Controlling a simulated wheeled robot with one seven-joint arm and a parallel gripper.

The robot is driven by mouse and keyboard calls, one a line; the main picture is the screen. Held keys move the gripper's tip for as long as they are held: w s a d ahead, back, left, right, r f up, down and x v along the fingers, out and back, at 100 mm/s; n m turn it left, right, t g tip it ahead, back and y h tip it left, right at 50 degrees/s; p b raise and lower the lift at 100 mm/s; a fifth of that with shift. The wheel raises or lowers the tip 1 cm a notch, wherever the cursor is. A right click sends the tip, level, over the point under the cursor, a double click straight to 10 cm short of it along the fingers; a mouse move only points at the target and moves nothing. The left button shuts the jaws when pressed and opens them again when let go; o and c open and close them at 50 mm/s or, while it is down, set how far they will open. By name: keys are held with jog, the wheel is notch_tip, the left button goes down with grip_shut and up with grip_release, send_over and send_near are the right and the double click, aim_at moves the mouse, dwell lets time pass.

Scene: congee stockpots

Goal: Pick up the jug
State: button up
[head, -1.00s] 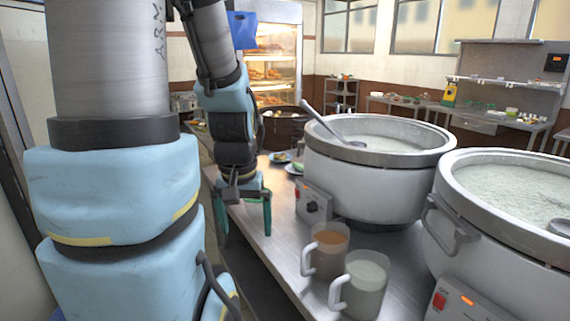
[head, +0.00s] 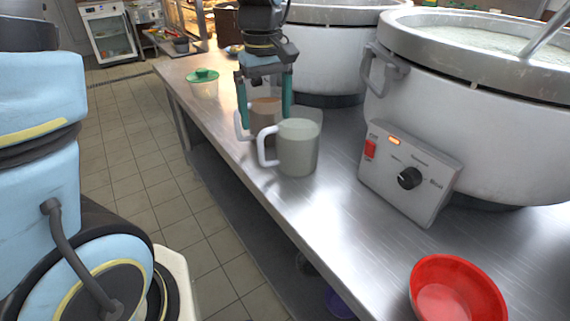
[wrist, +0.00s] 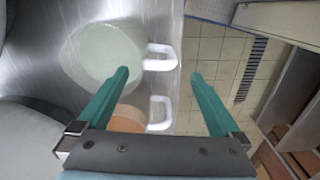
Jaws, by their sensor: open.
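Two clear jugs with white handles stand side by side on the steel counter (head: 335,190). The nearer jug holds pale congee-like liquid (head: 298,152); it also shows at upper left in the wrist view (wrist: 100,52). The farther jug holds brown liquid (head: 265,118) and is partly hidden behind the pale one; in the wrist view its brown top (wrist: 128,120) is partly covered by my left finger and the gripper body. My gripper (head: 264,108) is open and empty, pointing down at the brown jug. In the wrist view, both handles lie between the green fingers (wrist: 160,74).
Large stockpots (head: 450,110) stand close on the right, one with a control box (head: 410,172). A red bowl (head: 455,290) is near the front. A green-lidded tub (head: 203,84) sits beyond the jugs.

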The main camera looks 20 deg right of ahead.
aim_at(271, 129)
jog(key=shift+s+d+f, duration=0.3)
jog(key=shift+d, duration=0.1)
jog(key=shift+s+f, duration=0.1)
jog(key=shift+f, duration=0.15)
notch_tip(271, 129, down, 5)
jog(key=shift+r, duration=0.1)
jog(key=shift+a+f+p, duration=0.2)
jog(key=shift+f+p, duration=0.05)
jog(key=shift+f, duration=1.1)
jog(key=shift+a+f+p, duration=0.15)
jog(key=shift+f+p, duration=0.1)
jog(key=shift+f, duration=1.05)
grip_shut()
jog(key=shift+w+r, duration=0.1)
jog(key=shift+w, duration=0.1)
